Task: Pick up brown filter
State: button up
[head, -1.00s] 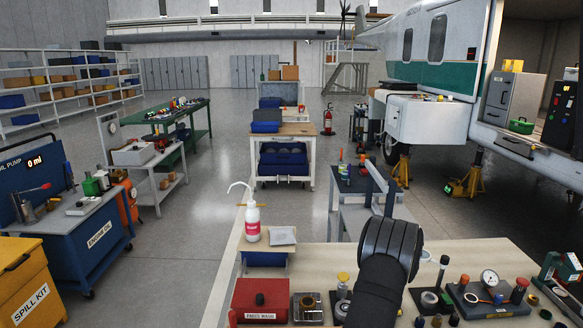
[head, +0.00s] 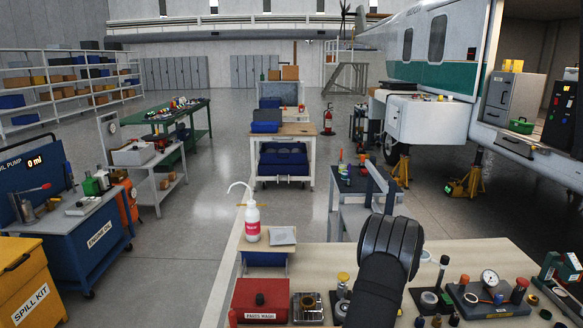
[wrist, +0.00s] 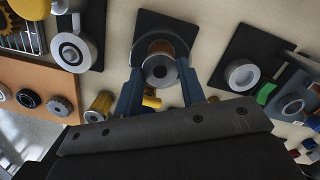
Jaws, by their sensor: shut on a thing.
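The brown filter (wrist: 161,47) shows in the wrist view as a brown ringed cylinder with a grey round end facing the camera. It is over a black square pad (wrist: 150,18). My gripper (wrist: 160,62) has its two blue fingers on either side of it, shut on it. Whether the filter touches the pad or is clear of it, I cannot tell. In the head view my dark arm reaches over the pale bench, and I cannot make out the filter there.
In the wrist view, a grey ring part (wrist: 73,52) is at left and another (wrist: 242,74) on a dark pad at right. A yellow fitting (wrist: 101,104) is near the left finger. In the head view, a red parts-wash box (head: 260,300) and white bottle (head: 252,222) are left of my arm.

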jog(key=shift+r, duration=2.4)
